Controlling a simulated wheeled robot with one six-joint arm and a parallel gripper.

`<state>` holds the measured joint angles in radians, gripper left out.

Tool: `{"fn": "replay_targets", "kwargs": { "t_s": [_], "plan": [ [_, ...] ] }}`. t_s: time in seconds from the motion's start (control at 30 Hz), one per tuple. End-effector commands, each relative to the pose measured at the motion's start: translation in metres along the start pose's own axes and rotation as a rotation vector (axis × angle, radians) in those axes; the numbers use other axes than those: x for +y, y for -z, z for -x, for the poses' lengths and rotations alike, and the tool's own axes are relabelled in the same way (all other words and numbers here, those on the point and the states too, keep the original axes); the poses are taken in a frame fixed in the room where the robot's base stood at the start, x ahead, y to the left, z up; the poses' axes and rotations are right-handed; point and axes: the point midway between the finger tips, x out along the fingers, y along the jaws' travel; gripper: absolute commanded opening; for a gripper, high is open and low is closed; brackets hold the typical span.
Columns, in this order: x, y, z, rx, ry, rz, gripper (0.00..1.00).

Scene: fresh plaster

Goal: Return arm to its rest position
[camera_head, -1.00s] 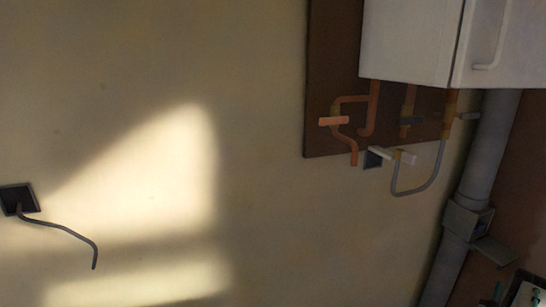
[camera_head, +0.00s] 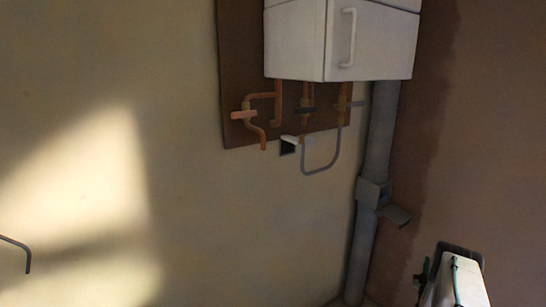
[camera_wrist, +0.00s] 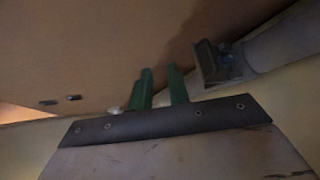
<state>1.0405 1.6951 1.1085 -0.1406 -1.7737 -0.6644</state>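In the wrist view, my gripper (camera_wrist: 159,72) shows as two short green fingers beyond a dark strip with several screws. The fingers stand apart, with no object seen between them. In the head view, part of my own arm, white with a green line along it, shows at the lower right. The fingers cannot be made out there.
A white wall cabinet (camera_head: 296,42) hangs above copper pipes (camera_head: 262,112) on a brown board (camera_head: 232,70). A grey duct (camera_head: 382,130) with a bracket (camera_head: 374,194) runs down beside it; bracket and duct also show in the wrist view (camera_wrist: 213,62). A bent cable (camera_head: 20,246) sticks out at left.

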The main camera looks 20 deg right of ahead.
Motion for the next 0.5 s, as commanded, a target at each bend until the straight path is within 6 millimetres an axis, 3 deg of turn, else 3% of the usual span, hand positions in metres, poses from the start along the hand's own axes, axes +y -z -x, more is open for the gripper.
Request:
{"fn": "replay_targets", "kwargs": {
  "t_s": [0.17,0.5],
  "plan": [
    [-0.018,-0.018,0.008,-0.101,0.075,-0.036,0.18],
    [-0.057,-0.07,0.052,-0.468,0.301,-0.139,0.18]
  ]
}}
